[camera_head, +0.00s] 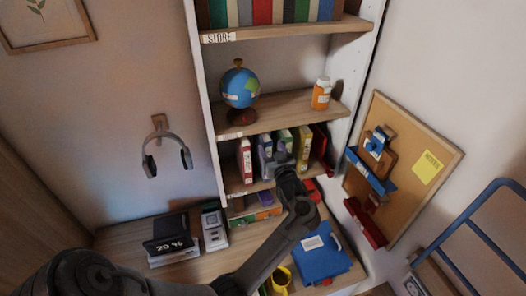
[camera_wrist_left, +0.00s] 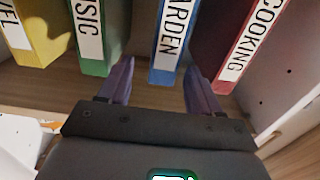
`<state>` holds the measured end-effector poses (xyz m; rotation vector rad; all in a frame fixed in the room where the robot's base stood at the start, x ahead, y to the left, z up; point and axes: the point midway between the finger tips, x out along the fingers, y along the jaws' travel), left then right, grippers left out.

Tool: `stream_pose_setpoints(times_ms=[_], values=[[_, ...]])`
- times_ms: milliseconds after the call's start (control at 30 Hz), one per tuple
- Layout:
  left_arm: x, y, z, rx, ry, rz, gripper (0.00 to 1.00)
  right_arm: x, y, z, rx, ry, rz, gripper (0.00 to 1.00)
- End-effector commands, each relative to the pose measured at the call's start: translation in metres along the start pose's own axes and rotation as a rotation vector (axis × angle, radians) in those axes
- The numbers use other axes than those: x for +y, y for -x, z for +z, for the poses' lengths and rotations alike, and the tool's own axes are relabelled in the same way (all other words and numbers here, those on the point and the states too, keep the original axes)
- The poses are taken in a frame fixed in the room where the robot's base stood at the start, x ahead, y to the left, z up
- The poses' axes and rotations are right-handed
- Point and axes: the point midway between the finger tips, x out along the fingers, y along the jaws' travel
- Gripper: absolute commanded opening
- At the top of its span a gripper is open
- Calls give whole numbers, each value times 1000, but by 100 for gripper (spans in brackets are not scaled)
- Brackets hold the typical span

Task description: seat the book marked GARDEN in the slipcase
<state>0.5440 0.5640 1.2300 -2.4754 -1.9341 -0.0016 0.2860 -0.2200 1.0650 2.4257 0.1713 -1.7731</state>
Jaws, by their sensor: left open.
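The book marked GARDEN has a blue spine, and the left wrist view shows its label (camera_wrist_left: 172,38) reading "ARDEN", with the top cut off. It stands in the shelf row and shows as a narrow blue-grey spine (camera_head: 266,143) in the head view. My left gripper (camera_head: 278,155) is in front of the row. In the left wrist view its two purple fingers (camera_wrist_left: 158,78) are open, one on each side of the blue spine. I cannot tell whether they touch it. I cannot make out the slipcase with certainty. My right gripper is not in view.
A yellow book (camera_wrist_left: 38,35) stands beyond. A globe (camera_head: 240,88) and pill bottle (camera_head: 321,94) are on the shelf above. A blue labelled object (camera_head: 320,262) lies on the desk.

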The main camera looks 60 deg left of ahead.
Motion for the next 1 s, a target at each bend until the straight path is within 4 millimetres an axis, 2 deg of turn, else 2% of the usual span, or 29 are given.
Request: stream_pose_setpoints(times_ms=[100,367,700,1000], values=[[0,-14,-1,0,-1,1,64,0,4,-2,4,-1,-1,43],[-1,-28,0,1,-1,1,64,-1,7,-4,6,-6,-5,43],[-4,-68,4,0,-1,1,64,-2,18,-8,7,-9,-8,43],[-4,-74,5,-1,0,2,64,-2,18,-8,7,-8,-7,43]])
